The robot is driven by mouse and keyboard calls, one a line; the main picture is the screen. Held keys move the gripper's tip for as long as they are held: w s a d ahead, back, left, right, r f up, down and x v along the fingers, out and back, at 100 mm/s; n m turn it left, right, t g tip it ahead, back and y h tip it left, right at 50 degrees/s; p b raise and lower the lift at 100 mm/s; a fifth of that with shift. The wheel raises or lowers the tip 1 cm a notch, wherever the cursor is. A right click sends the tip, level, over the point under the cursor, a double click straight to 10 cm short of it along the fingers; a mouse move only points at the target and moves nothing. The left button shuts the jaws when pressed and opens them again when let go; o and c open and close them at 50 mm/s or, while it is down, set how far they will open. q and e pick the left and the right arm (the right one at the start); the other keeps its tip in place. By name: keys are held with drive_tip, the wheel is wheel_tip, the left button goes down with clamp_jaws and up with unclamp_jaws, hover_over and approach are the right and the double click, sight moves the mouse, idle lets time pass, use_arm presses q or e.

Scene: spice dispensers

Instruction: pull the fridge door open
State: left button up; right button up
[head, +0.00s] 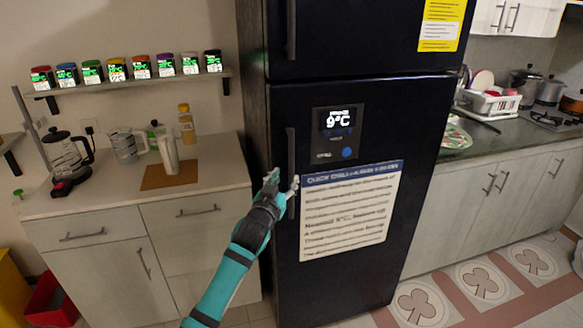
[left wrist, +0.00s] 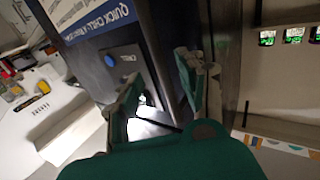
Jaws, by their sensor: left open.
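The black fridge (head: 375,120) stands in the middle of the head view. Its lower door, with a display reading 9°C and a paper notice (head: 348,210), looks shut. A dark vertical handle (head: 291,155) runs along that door's left edge. My left gripper (head: 283,183) is open at the lower part of this handle. In the left wrist view its two green-backed fingers (left wrist: 162,92) are spread in front of the fridge door (left wrist: 120,62). My right gripper is not in view.
The right counter has a dish rack (head: 490,102). Floor shows at lower right.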

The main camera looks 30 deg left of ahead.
sight(291, 171)
use_arm(q)
drive_tip(key=x, duration=0.6)
drive_tip(key=shift+w+p, duration=0.1)
drive_tip(key=shift+p, duration=0.2)
clamp_jaws()
drive_tip(key=shift+f, duration=0.1)
drive_tip(key=shift+f, duration=0.1)
